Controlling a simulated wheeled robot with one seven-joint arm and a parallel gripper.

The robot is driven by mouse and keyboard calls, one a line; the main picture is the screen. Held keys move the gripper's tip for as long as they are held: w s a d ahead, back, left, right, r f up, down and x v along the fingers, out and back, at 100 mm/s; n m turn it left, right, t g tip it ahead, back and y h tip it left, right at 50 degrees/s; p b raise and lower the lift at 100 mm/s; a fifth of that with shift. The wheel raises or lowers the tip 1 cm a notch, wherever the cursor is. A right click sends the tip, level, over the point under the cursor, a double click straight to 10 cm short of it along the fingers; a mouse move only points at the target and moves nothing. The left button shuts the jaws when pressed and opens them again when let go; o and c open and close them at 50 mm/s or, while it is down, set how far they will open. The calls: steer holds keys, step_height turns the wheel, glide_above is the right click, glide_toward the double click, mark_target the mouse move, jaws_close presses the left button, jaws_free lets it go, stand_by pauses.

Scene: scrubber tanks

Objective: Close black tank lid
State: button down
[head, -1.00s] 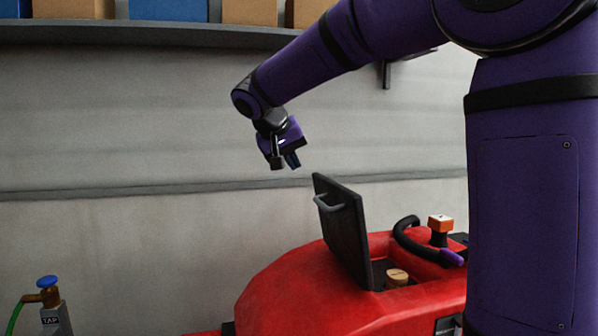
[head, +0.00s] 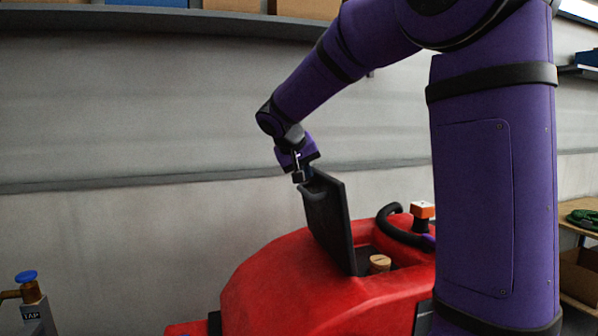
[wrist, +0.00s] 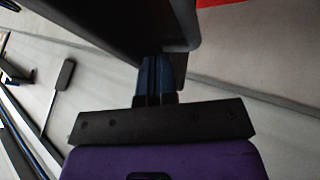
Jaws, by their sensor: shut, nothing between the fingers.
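The black tank lid (head: 328,222) stands open, tilted up from the top of the red scrubber (head: 290,275). Its handle, on the left face, is mostly hidden behind my gripper in the head view. My gripper (head: 302,178) is shut and empty at the lid's upper left edge. In the wrist view, the shut fingers (wrist: 160,75) reach up to the dark lid (wrist: 120,25), which fills the top of the picture. They look very close to it; I cannot tell whether they touch.
A tan cap (head: 380,263) sits beside the lid's base. A black hose (head: 390,225) and an orange-topped part (head: 422,209) are on the scrubber to the right. A tap (head: 28,295) stands at lower left, and a shelf (head: 150,22) runs along the wall above.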

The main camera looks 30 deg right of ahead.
steer(key=shift+d, duration=0.15)
steer(key=s+d+f+m+t+y, duration=0.1)
steer(key=s+d+y, duration=0.25)
steer(key=d, duration=0.65)
steer(key=s+d+f+m+t+y, duration=0.1)
steer(key=s+d+y, duration=0.3)
steer(key=d, duration=0.7)
steer(key=d+f+t+y, duration=0.1)
steer(key=d+f+y, duration=0.1)
steer(key=f, duration=0.3)
steer(key=s+d+f+m+t+y, duration=0.1)
steer(key=d+f+y, duration=0.2)
steer(key=d+f, duration=0.2)
steer(key=s+d+f+t+y, duration=0.1)
steer(key=d+f+y, duration=0.2)
steer(key=d+f, duration=0.1)
steer(key=shift+d+f+m, duration=0.25)
steer(key=shift+f+m, duration=0.15)
steer(key=shift+f, duration=0.25)
steer(key=shift+d+f, duration=0.25)
steer(key=shift+f, duration=0.8)
